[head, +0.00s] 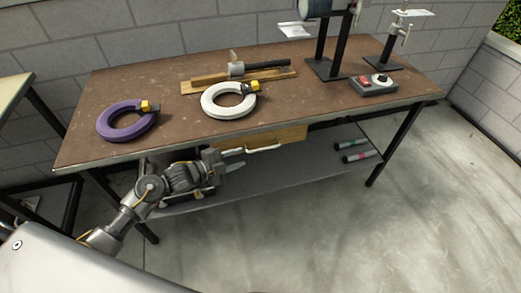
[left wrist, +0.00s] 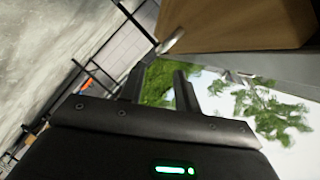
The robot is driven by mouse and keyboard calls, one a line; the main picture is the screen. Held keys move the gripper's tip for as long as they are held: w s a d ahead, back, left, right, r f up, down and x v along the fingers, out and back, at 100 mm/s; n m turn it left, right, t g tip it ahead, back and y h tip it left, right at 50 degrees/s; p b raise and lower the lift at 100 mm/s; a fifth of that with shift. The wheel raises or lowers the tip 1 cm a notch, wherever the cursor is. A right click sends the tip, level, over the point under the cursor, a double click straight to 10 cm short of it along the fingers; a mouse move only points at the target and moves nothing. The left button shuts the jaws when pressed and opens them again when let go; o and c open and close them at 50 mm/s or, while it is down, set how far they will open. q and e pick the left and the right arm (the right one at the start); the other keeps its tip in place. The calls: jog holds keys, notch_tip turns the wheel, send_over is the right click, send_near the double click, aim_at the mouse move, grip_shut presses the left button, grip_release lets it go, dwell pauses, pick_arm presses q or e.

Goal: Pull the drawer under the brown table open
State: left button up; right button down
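The brown table (head: 170,85) stands against a grey block wall. Its light wooden drawer (head: 285,136) shows under the front edge, near the middle; I cannot tell whether it is fully shut. A pale bar handle (head: 262,149) is on the drawer's front. In the left wrist view the drawer (left wrist: 240,20) fills the upper right, and the handle (left wrist: 172,41) lies just beyond the fingertips. My left gripper (head: 238,159) is open and empty, just below and left of the handle. It also shows in the left wrist view (left wrist: 159,80). My right gripper is not in view.
On the table are a purple coil (head: 103,125), a white coil (head: 211,106), a tool on a wooden board (head: 190,87), black stands (head: 326,68) and a control box (head: 372,88). A grey lower shelf (head: 285,172) holds dark cylinders. Floor in front is clear.

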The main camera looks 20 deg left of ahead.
aim_at(261, 149)
pick_arm(q)
jog(key=x, duration=1)
jog(key=shift+w+d+f, duration=0.1)
jog(key=shift+d, duration=0.05)
grip_shut()
